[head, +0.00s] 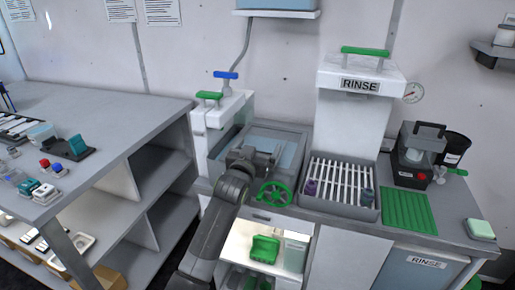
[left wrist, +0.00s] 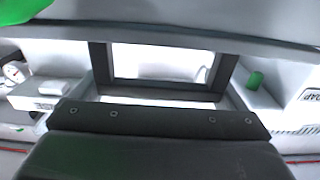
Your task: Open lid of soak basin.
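The soak basin (head: 293,130) is a grey rectangular unit with a pale blue inner area, at the middle of the counter in the head view. I cannot tell clearly whether its lid is raised. My left gripper (head: 252,158) is over the near part of the basin, and its arm hides the front left part. Whether its fingers touch the lid is unclear. In the left wrist view, a dark frame around a bright opening (left wrist: 165,62) lies beyond the dark gripper body, whose fingers do not show clearly. My right gripper is not in view.
A green handwheel (head: 275,193) is at the counter front, close to my left arm. A white RINSE unit (head: 352,105) and slatted rack (head: 341,205) stand to the right. A white dispenser with green and blue handles (head: 215,125) stands left. Grey shelving (head: 125,120) is further left.

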